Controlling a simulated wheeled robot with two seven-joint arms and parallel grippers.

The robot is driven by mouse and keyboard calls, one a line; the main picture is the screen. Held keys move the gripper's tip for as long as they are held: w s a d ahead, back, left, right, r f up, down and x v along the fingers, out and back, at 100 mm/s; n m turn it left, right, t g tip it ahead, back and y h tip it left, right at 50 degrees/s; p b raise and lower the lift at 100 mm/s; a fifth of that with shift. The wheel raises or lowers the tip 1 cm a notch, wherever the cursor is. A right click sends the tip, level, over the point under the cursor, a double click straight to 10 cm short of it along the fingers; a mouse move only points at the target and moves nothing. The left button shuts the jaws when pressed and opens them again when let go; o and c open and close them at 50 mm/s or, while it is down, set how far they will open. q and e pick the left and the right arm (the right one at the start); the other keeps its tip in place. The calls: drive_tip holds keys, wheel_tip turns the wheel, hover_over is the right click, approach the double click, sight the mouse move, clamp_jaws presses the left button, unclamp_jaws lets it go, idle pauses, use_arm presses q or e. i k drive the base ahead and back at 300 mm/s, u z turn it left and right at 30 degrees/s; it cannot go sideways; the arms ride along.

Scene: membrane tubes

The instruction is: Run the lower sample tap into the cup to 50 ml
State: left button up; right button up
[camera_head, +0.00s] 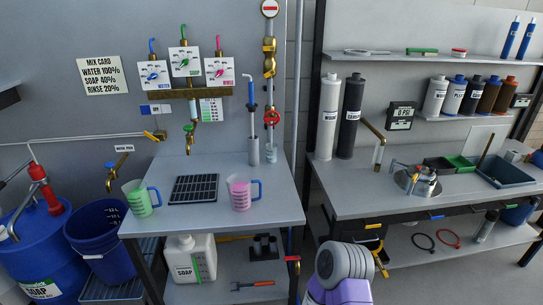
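A vertical pipe with brass valves (269,45) runs down the wall behind the left bench. A red-handled tap (271,117) sits low on this pipe. I cannot tell from labels which tap is the lower sample tap. A grey and purple arm link of mine shows at bottom centre. Neither gripper can be made out.
The left bench holds a green jug (138,199), a pink jug (239,193), a black grate (194,188) and a grey cylinder (253,151). On the right bench stand white (328,118) and black (350,118) tubes and a steel pot (424,182). The left bench's front right is clear.

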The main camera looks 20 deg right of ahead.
sight(270, 72)
drive_tip(key=z, duration=1.7)
drive_tip(key=i, duration=1.15)
drive_tip(key=u, duration=2.15)
